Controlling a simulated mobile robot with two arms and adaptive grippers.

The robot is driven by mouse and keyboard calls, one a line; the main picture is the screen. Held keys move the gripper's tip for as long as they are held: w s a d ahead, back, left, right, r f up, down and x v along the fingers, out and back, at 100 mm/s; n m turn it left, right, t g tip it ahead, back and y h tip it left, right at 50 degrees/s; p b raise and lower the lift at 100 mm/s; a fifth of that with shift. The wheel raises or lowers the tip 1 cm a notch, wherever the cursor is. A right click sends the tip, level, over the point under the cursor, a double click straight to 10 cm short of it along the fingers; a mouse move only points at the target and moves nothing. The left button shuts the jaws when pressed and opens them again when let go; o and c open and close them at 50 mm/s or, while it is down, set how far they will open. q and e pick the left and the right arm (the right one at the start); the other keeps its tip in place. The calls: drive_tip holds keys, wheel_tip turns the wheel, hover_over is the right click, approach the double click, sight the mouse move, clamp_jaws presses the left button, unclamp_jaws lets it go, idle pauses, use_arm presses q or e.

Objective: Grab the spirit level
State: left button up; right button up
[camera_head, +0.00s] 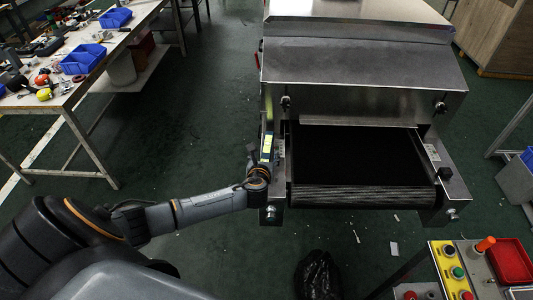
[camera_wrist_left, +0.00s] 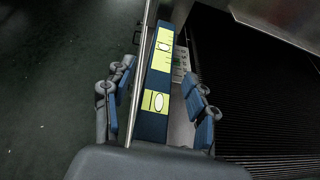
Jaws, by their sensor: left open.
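The spirit level (camera_head: 267,148) is a narrow bar with yellow-green windows. It lies along the left side rail of the tunnel dryer in the head view. In the left wrist view the spirit level (camera_wrist_left: 157,78) is dark blue, with two yellow panels, and runs lengthwise between my fingers. My left gripper (camera_head: 260,168) is at the near end of the level. Its fingers are open, one on each side of the level, in the left wrist view (camera_wrist_left: 158,100). A gap shows on both sides. The level's near end is hidden behind the gripper body. My right gripper is not in view.
The tunnel dryer (camera_head: 365,60) has a dark belt (camera_head: 360,155) just right of the level. A control panel (camera_head: 465,272) stands at the lower right, and a black bag (camera_head: 318,276) lies on the floor. A cluttered workbench (camera_head: 85,68) is at the upper left.

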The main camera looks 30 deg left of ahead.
use_arm(q)
drive_tip(key=shift+x, duration=1.45)
drive_tip(key=shift+d, duration=0.1)
drive_tip(key=shift+c, duration=0.2)
clamp_jaws()
drive_tip(key=shift+r, duration=0.1)
